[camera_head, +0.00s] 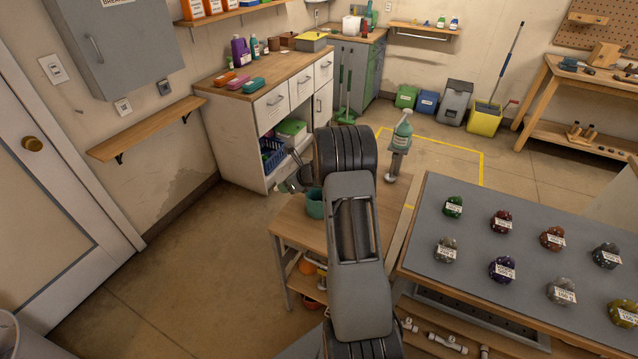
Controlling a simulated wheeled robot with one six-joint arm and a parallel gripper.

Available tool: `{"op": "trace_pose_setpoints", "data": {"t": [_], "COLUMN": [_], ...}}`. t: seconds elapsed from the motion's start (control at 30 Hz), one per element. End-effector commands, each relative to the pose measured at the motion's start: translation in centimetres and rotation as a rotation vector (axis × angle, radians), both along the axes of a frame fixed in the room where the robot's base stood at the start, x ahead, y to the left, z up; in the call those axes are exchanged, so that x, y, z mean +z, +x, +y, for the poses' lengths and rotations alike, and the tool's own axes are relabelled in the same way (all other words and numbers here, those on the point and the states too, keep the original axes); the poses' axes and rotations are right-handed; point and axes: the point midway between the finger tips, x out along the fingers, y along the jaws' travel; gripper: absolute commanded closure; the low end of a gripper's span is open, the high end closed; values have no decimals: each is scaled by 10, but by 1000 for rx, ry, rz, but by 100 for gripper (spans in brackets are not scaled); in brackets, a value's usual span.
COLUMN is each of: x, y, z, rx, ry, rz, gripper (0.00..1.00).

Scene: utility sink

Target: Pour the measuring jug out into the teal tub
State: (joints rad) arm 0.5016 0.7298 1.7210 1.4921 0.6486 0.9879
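A teal tub (315,204) stands on the small wooden table (290,228), partly hidden on its right by my arm. My gripper (291,181) shows as small grey parts left of my arm's dark joint, above and beside the tub's left rim. Its fingers are too small and too covered to tell whether they are open or shut, or whether they hold anything. I cannot make out the measuring jug; my arm hides the middle of the table.
A grey-topped bench (475,215) with several labelled round items is on the right. A white cabinet (235,140) stands behind. The floor at left is clear.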

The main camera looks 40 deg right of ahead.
Motion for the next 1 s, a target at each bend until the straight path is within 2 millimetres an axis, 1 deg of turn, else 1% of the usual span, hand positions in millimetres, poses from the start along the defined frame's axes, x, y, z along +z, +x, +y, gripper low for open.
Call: {"op": "trace_pose_setpoints", "data": {"t": [0.03, 0.17, 0.57, 0.6, 0.63, 1.0], "x": [6, 3, 10, 1, -2, -23], "y": [1, 1, 6, 8, 9, 22], "z": [1, 1, 3, 4, 5, 10], "rx": [4, 3, 6, 7, 9, 11], "ry": [-8, -31, -92, -99, -105, -167], "rz": [20, 73, 204, 221, 233, 368], "gripper": [98, 98, 98, 98, 98, 98]}}
